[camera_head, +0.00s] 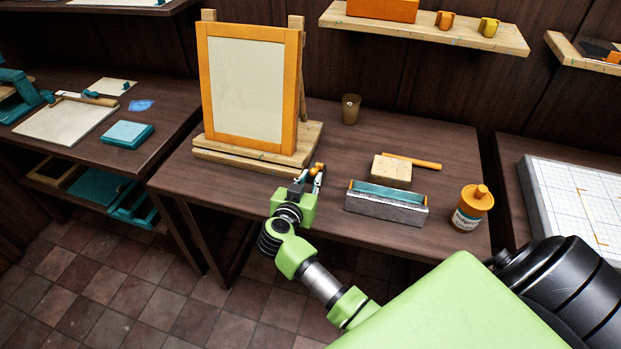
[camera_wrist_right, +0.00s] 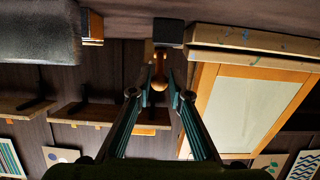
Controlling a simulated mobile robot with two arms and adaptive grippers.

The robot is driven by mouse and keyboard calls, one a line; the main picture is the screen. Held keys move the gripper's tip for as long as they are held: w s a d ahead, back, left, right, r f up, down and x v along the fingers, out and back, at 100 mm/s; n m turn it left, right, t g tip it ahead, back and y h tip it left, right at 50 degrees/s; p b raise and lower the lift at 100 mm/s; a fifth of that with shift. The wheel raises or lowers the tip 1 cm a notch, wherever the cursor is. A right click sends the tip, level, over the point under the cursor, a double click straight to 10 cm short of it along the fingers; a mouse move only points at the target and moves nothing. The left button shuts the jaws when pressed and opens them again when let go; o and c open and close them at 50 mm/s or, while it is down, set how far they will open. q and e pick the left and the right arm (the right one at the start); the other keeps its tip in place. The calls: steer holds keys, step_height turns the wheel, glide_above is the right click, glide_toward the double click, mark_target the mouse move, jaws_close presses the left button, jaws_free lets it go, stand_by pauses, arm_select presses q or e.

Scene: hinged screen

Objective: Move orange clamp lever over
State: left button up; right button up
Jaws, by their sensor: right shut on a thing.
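The orange clamp lever (camera_head: 319,167) is at the right front corner of the hinged screen's wooden base (camera_head: 250,160). The screen (camera_head: 248,85), an orange frame with pale mesh, stands raised and leans on wooden posts. My right gripper (camera_head: 311,177) is shut on the lever. In the right wrist view the lever's round orange knob (camera_wrist_right: 160,82) sits between the fingertips, below a dark block (camera_wrist_right: 168,31). The fingers partly hide the lever in the head view. My left gripper is not in view.
Right of my gripper are a grey tray with a teal top (camera_head: 386,204), a wooden block (camera_head: 391,171), an orange stick (camera_head: 412,161) and an orange-capped jar (camera_head: 472,207). A brown cup (camera_head: 351,108) stands behind. Shelves (camera_head: 425,27) hang above the table.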

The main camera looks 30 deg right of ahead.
steer(key=shift+s+a+f, duration=0.15)
steer(key=shift+a+f, duration=0.05)
steer(key=shift+f, duration=0.35)
steer(key=shift+s+a+f, duration=0.15)
steer(key=shift+a+f, duration=0.05)
steer(key=shift+f, duration=0.35)
jaws_close()
steer(key=shift+s+a+f+b, duration=0.1)
steer(key=shift+f+b, duration=0.15)
steer(key=shift+f, duration=0.25)
steer(key=shift+s+a+f+b, duration=0.1)
steer(key=shift+f+b, duration=0.1)
steer(key=shift+f, duration=0.25)
steer(key=shift+o, duration=1.7)
jaws_free()
